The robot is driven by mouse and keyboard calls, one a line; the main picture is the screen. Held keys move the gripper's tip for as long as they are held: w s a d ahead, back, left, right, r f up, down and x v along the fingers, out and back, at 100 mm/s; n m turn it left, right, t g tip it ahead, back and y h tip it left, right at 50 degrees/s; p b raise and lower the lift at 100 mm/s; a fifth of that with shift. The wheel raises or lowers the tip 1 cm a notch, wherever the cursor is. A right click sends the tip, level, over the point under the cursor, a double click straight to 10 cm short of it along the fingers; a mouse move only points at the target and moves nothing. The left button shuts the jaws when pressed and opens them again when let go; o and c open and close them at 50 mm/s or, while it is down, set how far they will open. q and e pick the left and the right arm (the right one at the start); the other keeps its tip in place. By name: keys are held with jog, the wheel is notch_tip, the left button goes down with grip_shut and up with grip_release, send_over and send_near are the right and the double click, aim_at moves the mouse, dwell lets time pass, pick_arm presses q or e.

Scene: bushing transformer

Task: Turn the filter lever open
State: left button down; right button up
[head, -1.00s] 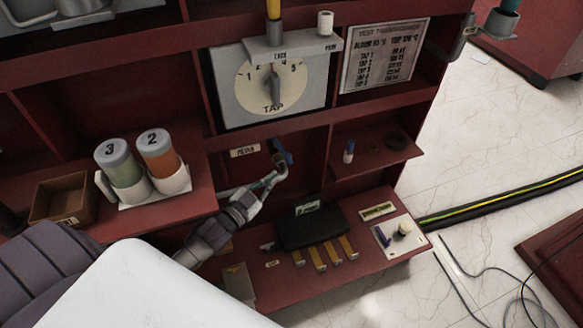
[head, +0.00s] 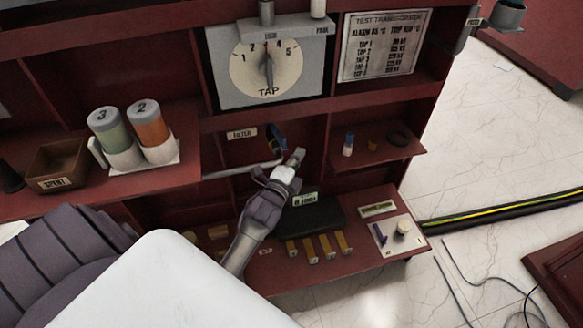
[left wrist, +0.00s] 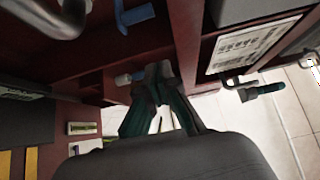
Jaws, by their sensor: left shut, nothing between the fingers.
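The filter lever (head: 278,138) is a blue handle on the red panel, just right of the FILTER label (head: 242,133). It slants down to the right, at the end of a grey pipe (head: 240,170). It also shows at the top of the left wrist view (left wrist: 135,15). My left gripper (head: 297,157) is just below and right of the lever, apart from it as far as I can tell. In the left wrist view its fingertips (left wrist: 158,72) are together with nothing held. My right gripper is not seen.
The TAP dial (head: 268,68) is above the lever. A shelf (head: 385,158) with small items is to the right. A black block (head: 310,218) with yellow terminals is below. Two numbered canisters (head: 130,130) stand to the left. Open floor lies at far right.

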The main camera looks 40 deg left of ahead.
pick_arm(q)
jog(key=shift+w+a, duration=0.2)
jog(key=shift+a, duration=0.5)
jog(key=shift+w+a, duration=0.25)
jog(key=shift+a, duration=0.4)
jog(key=shift+w+a, duration=0.2)
jog(key=shift+a, duration=0.5)
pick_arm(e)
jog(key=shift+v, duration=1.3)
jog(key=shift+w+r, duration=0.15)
pick_arm(q)
jog(key=m+h, duration=0.1)
jog(key=s+a+h+p, duration=0.1)
jog(key=shift+s+m+h, duration=0.3)
jog(key=shift+m+h, duration=0.1)
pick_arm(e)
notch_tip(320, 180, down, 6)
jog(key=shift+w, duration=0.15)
